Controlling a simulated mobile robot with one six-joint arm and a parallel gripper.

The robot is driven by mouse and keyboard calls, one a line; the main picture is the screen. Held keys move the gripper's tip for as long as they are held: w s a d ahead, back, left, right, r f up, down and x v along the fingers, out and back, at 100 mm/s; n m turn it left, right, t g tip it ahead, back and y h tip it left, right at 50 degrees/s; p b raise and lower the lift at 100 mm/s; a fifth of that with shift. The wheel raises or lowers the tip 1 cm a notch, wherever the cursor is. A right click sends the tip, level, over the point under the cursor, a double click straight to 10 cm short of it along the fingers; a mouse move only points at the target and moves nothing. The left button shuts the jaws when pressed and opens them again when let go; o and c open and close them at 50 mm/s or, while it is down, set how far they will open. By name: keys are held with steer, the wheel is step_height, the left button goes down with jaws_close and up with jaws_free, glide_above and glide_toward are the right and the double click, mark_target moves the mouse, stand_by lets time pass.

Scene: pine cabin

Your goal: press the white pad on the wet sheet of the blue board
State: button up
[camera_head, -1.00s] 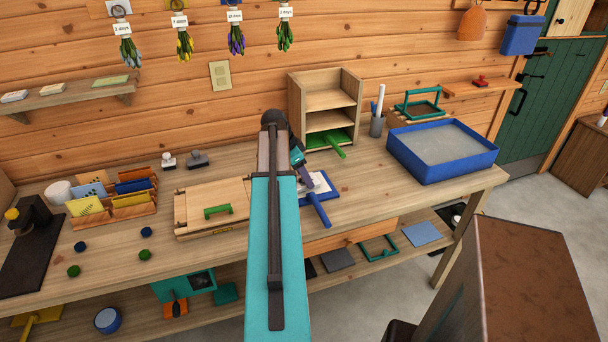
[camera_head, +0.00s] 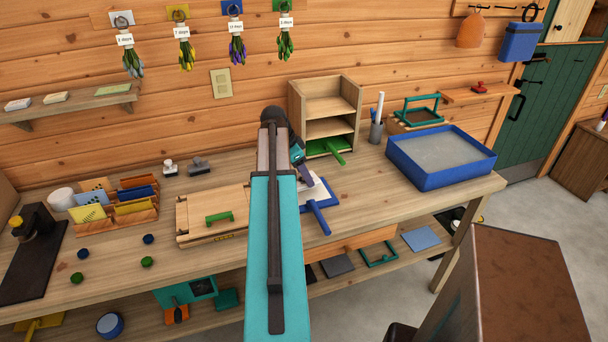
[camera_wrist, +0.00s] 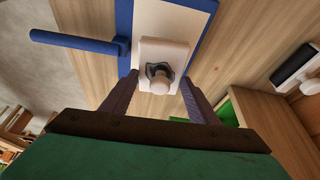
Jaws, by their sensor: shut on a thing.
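The blue board (camera_head: 328,204) lies on the workbench with its blue handle toward the front edge. A white sheet (camera_head: 313,193) lies on it, partly hidden by my arm. In the wrist view the board's blue edge (camera_wrist: 124,22) frames the pale sheet (camera_wrist: 178,18). I cannot tell whether the pad touches the sheet.
A wooden press with a green handle (camera_head: 219,217) stands left of the board. An open wooden shelf unit (camera_head: 297,100) stands behind it. A blue vat (camera_head: 440,180) is at the right. Bench surface is clear between board and vat.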

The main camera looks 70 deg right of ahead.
steer(key=shift+r+p, duration=0.7)
steer(key=shift+r, duration=0.8)
steer(key=shift+w, duration=0.1)
steer(key=shift+w+a, duration=0.15)
steer(key=shift+w, duration=0.15)
steer(key=w+a+r+n+t+h+b, duration=0.1)
steer(key=w+a+r+n+t, duration=0.15)
steer(key=w+a+n, duration=0.9)
steer(key=w+a+r+n+t, duration=0.2)
steer(key=w+a+t, duration=0.1)
steer(key=w+a, duration=1.6)
steer(key=w+a+r+n+y, duration=0.1)
steer(key=w+a+n, duration=0.3)
steer(key=a, duration=0.8)
steer(key=w+a+r+n+t+y+b, duration=0.1)
steer(key=w+a+n, duration=0.3)
steer(key=a, duration=0.8)
steer(key=w+a+r+n+t+y, duration=0.1)
steer(key=w+a+n, duration=0.4)
steer(key=a, duration=0.7)
steer(key=shift+r+n+y, duration=0.45)
steer(key=shift+r+y, duration=0.05)
